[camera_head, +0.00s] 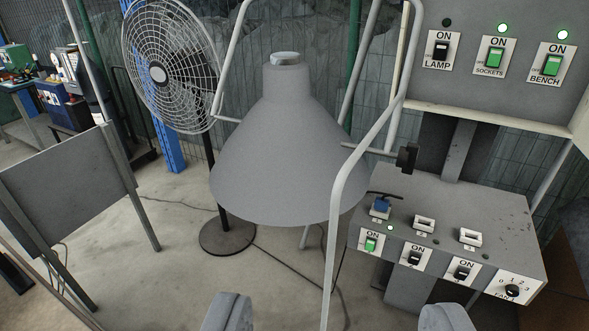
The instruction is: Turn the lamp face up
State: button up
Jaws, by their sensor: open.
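The lamp (280,150) has a grey conical shade in the middle of the view. Its narrow capped end points up and its wide opening faces down, so the inside and any bulb are hidden. Pale bent tubing (347,195) runs beside the shade and passes in front of its right edge. My gripper (338,315) shows at the bottom edge as two grey fingertips set wide apart. It is open and empty, nearer to me and lower in the picture than the shade.
A switch panel (480,85) at upper right has LAMP, SOCKETS and BENCH switches; the light above LAMP is dark. A lower grey control box (455,225) stands right of the shade. A caged fan (172,65) stands behind left. A grey board (65,190) stands at left.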

aim_at(282, 163)
jog(key=k, duration=1)
jog(key=z, duration=1.15)
jog(key=i, duration=1.3)
jog(key=u, duration=1.05)
